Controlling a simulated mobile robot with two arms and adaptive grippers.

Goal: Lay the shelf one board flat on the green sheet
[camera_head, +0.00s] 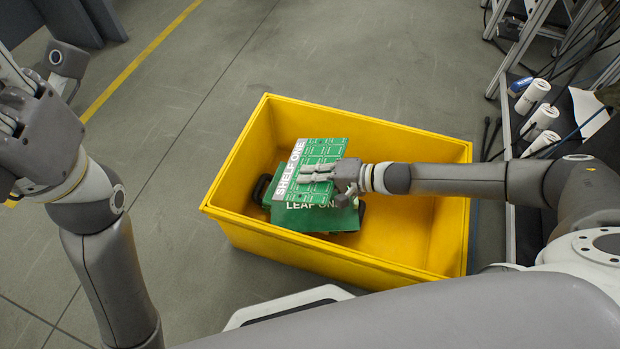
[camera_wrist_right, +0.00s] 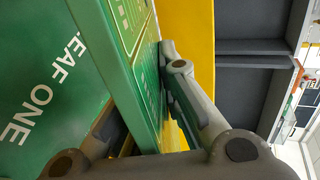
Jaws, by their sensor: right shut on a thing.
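The shelf one board (camera_head: 330,152) is a green board with a white SHELF ONE strip along its left edge. My right gripper (camera_head: 318,174) is shut on it, inside the yellow crate. In the right wrist view the board (camera_wrist_right: 124,50) sits between the fingers of the gripper. A green sheet marked LEAF ONE (camera_head: 297,219) lies below the board, which partly covers it. It also shows at the left of the right wrist view (camera_wrist_right: 42,75). I cannot tell whether board and sheet touch. My left gripper (camera_head: 30,115) is at the left edge, away from the crate; its jaw state is unclear.
The yellow crate (camera_head: 400,143) stands on the grey floor, with bare space inside at its right. Dark parts (camera_head: 262,188) stick out beside the green sheet. White rolls (camera_head: 533,97) and cables lie on a rack at the right. The floor left of the crate is clear.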

